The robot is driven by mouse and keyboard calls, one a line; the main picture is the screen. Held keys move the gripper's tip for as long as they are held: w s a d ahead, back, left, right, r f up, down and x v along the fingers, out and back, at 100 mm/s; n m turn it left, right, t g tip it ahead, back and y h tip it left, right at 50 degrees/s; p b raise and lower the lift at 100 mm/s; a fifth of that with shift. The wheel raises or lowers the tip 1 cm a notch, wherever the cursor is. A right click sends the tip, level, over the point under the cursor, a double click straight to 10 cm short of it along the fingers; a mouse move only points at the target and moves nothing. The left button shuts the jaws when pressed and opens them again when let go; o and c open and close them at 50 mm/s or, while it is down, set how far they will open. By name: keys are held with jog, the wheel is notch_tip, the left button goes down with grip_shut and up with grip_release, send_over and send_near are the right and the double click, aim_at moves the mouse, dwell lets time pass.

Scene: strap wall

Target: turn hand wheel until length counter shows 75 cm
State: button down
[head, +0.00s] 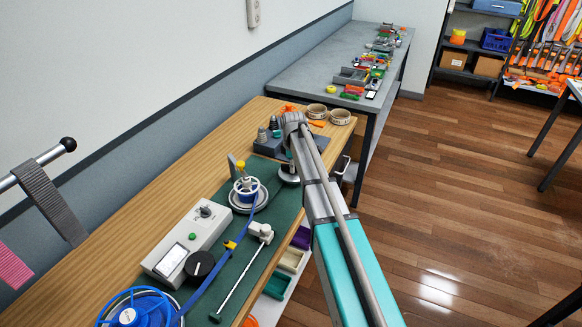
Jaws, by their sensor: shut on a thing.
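A small wheel with a blue rim (247,187) and a yellow knob stands on a pale round base on the green mat. A larger blue reel (137,312) sits at the bottom left, partly cut off. A blue strap (215,268) runs between them through a yellow piece. A pale grey box (190,238) with a white panel (171,260), a green button and a dark dial lies beside the strap. It may be the length counter; no reading is legible. My arm reaches forward over the bench's right edge. My gripper cannot be made out.
A black knob (199,265) and a white-headed metal rod (243,271) lie near the strap. Tape rolls (339,117) sit at the bench's far end. A strap rail (38,165) is on the left. The floor (440,190) at right is clear.

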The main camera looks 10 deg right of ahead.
jog(key=shift+w+m, duration=0.15)
jog(key=shift+m, duration=1.85)
jog(key=c, duration=0.6)
grip_release()
